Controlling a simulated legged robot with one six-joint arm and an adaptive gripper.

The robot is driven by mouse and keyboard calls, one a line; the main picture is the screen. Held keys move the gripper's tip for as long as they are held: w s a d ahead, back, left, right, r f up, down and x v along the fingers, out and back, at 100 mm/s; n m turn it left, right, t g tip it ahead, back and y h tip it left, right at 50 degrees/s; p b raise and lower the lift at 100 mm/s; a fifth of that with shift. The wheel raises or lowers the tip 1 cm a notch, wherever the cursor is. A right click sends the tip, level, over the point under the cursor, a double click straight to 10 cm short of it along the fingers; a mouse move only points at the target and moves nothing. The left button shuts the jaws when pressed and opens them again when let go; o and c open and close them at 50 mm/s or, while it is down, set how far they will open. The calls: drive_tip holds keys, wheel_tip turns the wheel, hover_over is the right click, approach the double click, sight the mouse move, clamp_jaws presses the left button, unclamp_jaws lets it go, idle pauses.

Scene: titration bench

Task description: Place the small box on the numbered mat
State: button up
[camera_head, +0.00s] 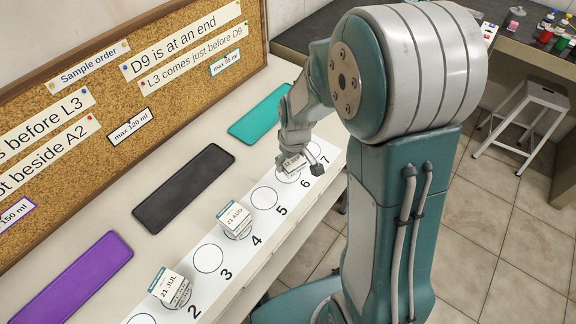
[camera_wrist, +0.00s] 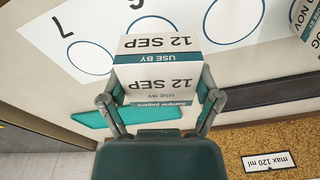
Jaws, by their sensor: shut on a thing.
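The small box (camera_wrist: 158,72) is white with a teal band and reads "USE BY 12 SEP" and "Sample papers". My gripper (camera_wrist: 160,98) is shut on it, with one finger on each side. In the head view the box (camera_head: 293,163) is at the far part of the numbered mat (camera_head: 246,258), by circles 6 and 7, partly hidden by my gripper (camera_head: 297,158). In the wrist view it overlaps the edge of circle 6. Whether it touches the mat I cannot tell. Circle 7 (camera_wrist: 90,57) is empty.
Circles 3 and 5 are empty. Purple (camera_head: 72,277), black (camera_head: 184,188) and teal (camera_head: 260,114) pads lie before the corkboard (camera_head: 128,98).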

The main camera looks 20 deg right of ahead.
drive_tip(key=w+f, duration=0.1)
drive_tip(key=f, duration=0.1)
drive_tip(key=w+f, duration=0.1)
drive_tip(key=w, duration=0.1)
drive_tip(key=shift+f, duration=1.7)
drive_tip(key=shift+f, duration=0.1)
drive_tip(key=o, duration=0.9)
